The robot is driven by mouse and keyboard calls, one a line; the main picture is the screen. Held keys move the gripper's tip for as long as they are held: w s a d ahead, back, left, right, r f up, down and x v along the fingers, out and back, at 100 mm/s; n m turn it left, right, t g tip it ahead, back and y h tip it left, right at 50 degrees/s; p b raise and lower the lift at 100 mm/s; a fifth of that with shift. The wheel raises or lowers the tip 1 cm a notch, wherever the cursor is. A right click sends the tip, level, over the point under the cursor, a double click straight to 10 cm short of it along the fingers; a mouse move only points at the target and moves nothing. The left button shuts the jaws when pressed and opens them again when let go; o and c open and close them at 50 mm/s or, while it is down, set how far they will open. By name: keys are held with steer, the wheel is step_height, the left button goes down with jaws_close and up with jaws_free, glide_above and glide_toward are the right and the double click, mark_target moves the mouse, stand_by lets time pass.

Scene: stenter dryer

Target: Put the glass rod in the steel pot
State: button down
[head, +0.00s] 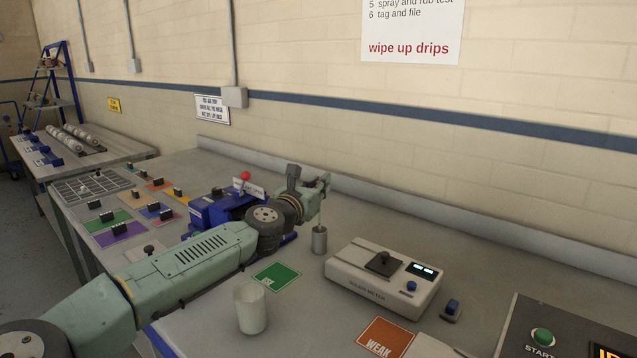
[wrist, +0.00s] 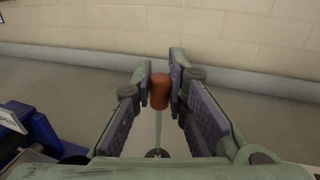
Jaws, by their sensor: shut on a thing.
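My gripper (head: 321,184) is shut on the glass rod by its orange-brown end (wrist: 160,92), which sits between the fingers in the wrist view. The rod's thin pale shaft (wrist: 158,128) hangs down, roughly upright, and shows faintly in the head view (head: 320,212). The steel pot (head: 319,240) is a small grey cylinder standing on the bench right below my gripper. The rod's lower end reaches the pot's mouth; I cannot tell how far inside it is. A dark round shape under the shaft in the wrist view (wrist: 157,154) looks like the pot.
A white meter box (head: 385,280) stands right of the pot. A white cup (head: 250,308) and a green card (head: 276,277) lie nearer the front. A blue device (head: 215,209) is left of my gripper. The wall runs behind the bench.

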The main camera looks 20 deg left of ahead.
steer(key=shift+f+b, duration=1.5)
steer(key=shift+f, duration=1.15)
steer(key=c, duration=1.5)
jaws_free()
steer(key=shift+o, duration=0.2)
steer(key=o, duration=0.4)
steer(key=shift+c, duration=0.2)
steer(key=shift+r, duration=0.1)
